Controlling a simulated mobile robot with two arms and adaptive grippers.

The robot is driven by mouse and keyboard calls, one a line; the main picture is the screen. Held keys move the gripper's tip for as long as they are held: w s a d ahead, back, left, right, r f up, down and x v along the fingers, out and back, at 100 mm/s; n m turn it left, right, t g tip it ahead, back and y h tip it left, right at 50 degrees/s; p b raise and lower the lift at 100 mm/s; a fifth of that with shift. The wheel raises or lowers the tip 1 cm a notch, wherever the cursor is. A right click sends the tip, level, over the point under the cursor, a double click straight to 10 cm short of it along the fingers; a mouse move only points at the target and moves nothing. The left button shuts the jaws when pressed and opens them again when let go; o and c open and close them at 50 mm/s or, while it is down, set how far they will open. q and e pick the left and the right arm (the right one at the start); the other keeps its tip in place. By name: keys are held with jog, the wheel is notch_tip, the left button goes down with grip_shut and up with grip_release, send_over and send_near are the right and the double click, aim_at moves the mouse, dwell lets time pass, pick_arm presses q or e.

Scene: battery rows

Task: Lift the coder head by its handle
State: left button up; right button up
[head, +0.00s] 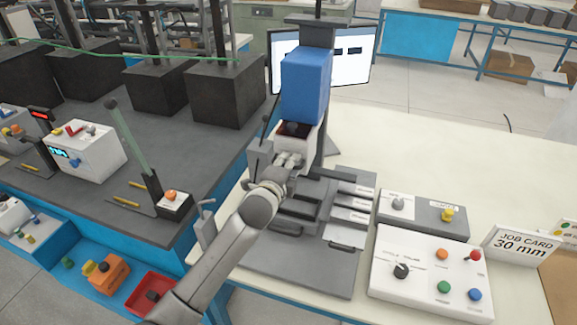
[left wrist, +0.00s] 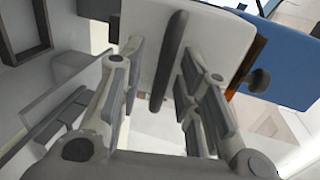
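The coder head is a blue box (head: 306,85) above a white lower block, mounted on a dark column over the cream table. In the left wrist view, its white face (left wrist: 215,45) lies in front of my left gripper, with a blue part (left wrist: 285,65) and a dark knob (left wrist: 259,81) at the right. A dark upright bar, seemingly the handle (left wrist: 170,60), stands between the two fingers of my left gripper (left wrist: 163,92). Gaps show on both sides of the bar, so the gripper is open. In the head view, my left gripper (head: 288,160) reaches the white block and hides the handle. My right gripper is not in view.
Below the head is a grey fixture (head: 300,262) with slots and labelled plates. To its right are a white control panel (head: 425,285), a grey switch box (head: 425,212) and a job card reading 30 mm (head: 522,245). A monitor (head: 350,75) stands behind.

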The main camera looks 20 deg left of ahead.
pick_arm(q)
jog(key=v, duration=1.2)
dwell(0.3)
jog(key=s+f+n+g, duration=0.4)
jog(key=s+f+n, duration=0.2)
jog(key=s, duration=0.4)
jog(key=s+f+n+g, duration=0.4)
jog(key=s+f+n, duration=0.1)
jog(key=s, duration=0.6)
jog(key=s+f+n+g, duration=0.4)
jog(key=s+f+n, duration=0.2)
jog(key=s, duration=0.4)
notch_tip(320, 180, down, 28)
jog(key=g+b, duration=0.1)
jog(key=b, duration=0.3)
jog(key=s+a+f+b, duration=0.1)
jog(key=s+f, duration=0.8)
jog(key=f, duration=0.1)
jog(key=s+a+f+m+g+b, duration=0.1)
jog(key=s+a+f+b, duration=0.1)
jog(key=s+f, duration=0.7)
notch_tip(320, 180, down, 2)
jog(key=shift+a+f+g+y, duration=0.1)
jog(key=shift+a+g+y, duration=0.15)
jog(key=shift+g+y, duration=0.05)
